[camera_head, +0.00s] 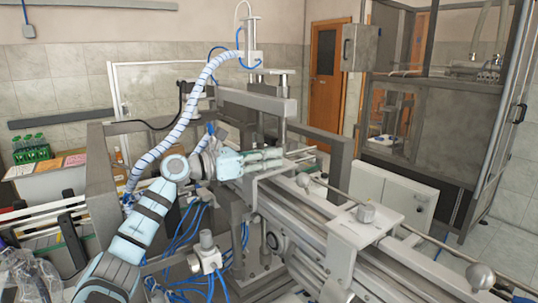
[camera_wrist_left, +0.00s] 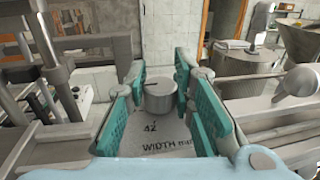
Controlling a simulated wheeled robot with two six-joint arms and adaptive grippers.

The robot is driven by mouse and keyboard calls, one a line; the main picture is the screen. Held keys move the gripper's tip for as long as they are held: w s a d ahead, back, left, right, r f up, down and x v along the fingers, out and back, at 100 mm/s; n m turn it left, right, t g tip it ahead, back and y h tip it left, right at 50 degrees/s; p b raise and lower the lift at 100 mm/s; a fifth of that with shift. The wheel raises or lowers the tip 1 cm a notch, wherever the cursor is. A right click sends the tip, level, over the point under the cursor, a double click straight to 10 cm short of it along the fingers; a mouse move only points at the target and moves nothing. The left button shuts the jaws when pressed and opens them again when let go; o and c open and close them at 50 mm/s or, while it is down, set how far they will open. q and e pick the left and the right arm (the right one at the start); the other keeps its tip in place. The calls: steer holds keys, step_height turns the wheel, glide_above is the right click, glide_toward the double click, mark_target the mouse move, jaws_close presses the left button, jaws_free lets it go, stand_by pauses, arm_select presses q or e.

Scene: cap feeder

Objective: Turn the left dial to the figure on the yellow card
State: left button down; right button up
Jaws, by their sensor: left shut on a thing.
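My left gripper (camera_head: 280,155) reaches in from the left over the machine's rail. In the left wrist view its teal finger pads stand on both sides of a round grey knob, the left dial (camera_wrist_left: 160,97), and are shut on it. A dark line shows on the knob's top. The plate (camera_wrist_left: 165,138) under it reads "42" and "WIDTH mm". In the head view the gripper hides this dial. My right gripper is not in view.
A second grey knob (camera_head: 366,213) stands on a pale plate (camera_head: 345,232) further right along the rail. Ball-ended rods (camera_head: 480,276) stick out nearby. Blue hoses hang below my left arm.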

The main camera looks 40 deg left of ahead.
arm_select(q)
steer(key=shift+h, duration=0.3)
steer(key=c, duration=1.3)
jaws_free()
steer(key=shift+c, duration=0.2)
steer(key=shift+r, duration=0.1)
step_height(320, 180, up, 10)
steer(key=shift+d+f, duration=0.1)
steer(key=shift+d, duration=0.05)
steer(key=shift+w, duration=0.1)
